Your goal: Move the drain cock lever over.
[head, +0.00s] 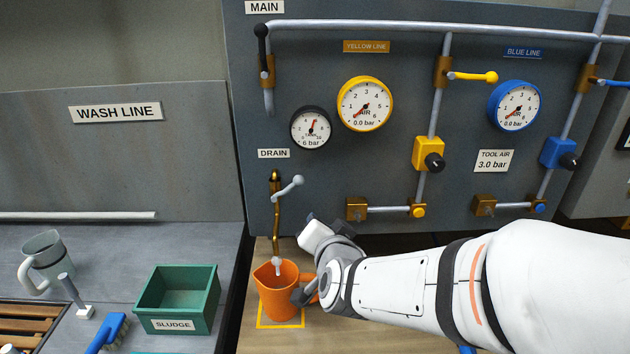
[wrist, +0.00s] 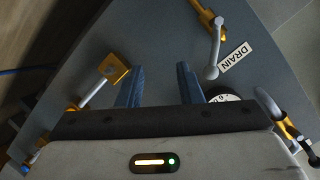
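The drain cock (head: 275,181) is a brass valve on the grey panel, under the DRAIN label. Its pale grey lever (head: 288,188) with a ball end slants up to the right. In the wrist view the lever (wrist: 215,50) hangs beside the DRAIN label, to the right of my fingers. My gripper (wrist: 161,75) is open, with two blue fingers apart and nothing between them. It is apart from the lever. In the head view my gripper's white body (head: 315,235) is below and right of the lever; its fingertips are not clear there.
An orange jug (head: 275,296) stands under the drain pipe (head: 276,225), on a yellow-outlined square, close to my arm. A small black gauge (head: 310,127) is above the lever. A brass fitting (head: 357,209) is to the right. A green SLUDGE bin (head: 177,298) sits on the left bench.

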